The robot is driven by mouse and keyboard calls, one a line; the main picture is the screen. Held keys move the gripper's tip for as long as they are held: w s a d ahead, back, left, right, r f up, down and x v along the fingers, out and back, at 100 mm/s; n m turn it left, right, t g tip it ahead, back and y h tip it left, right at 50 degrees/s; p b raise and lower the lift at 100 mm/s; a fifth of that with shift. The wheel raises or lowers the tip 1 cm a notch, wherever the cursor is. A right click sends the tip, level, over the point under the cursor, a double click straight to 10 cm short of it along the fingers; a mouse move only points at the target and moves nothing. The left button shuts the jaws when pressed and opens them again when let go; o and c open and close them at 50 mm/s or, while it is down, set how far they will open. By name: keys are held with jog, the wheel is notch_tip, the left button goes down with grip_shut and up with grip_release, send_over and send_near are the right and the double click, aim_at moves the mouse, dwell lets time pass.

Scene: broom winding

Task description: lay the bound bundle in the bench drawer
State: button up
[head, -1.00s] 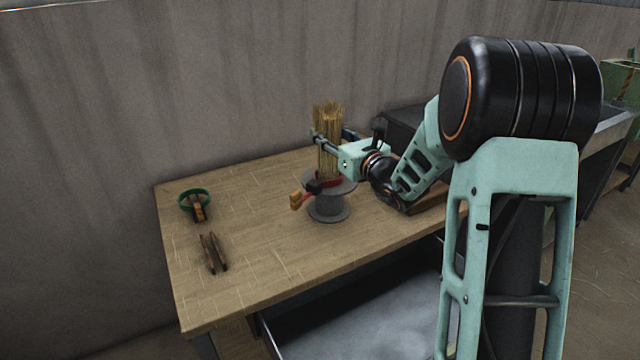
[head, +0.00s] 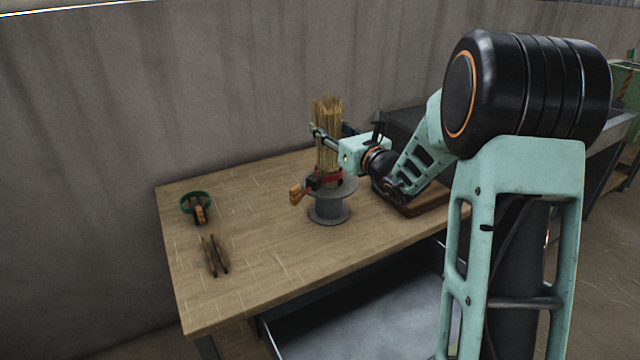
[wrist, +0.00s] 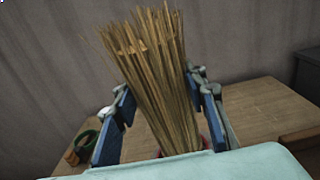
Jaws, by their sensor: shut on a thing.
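The bundle (head: 328,128) is a sheaf of straw-coloured stalks standing upright on a grey spool-shaped stand (head: 328,212) on the bench. A red band with an orange-handled clamp (head: 296,194) goes round its lower part. My gripper (head: 333,140) is shut on the bundle above the band. In the wrist view the stalks (wrist: 158,75) rise between the blue finger pads, fanning out at the top. The bench drawer (head: 365,325) shows as a grey open tray under the bench front, partly hidden by my arm. I see nothing lying in its visible part.
A green ring tool with a wooden handle (head: 197,205) and thin dark wooden pieces (head: 215,256) lie at the left of the bench (head: 260,270). A wooden board (head: 425,203) lies right of the stand. A wall runs behind. The bench's front middle is clear.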

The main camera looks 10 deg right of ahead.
jog(key=shift+r+p, duration=3.6)
jog(key=shift+r, duration=2.7)
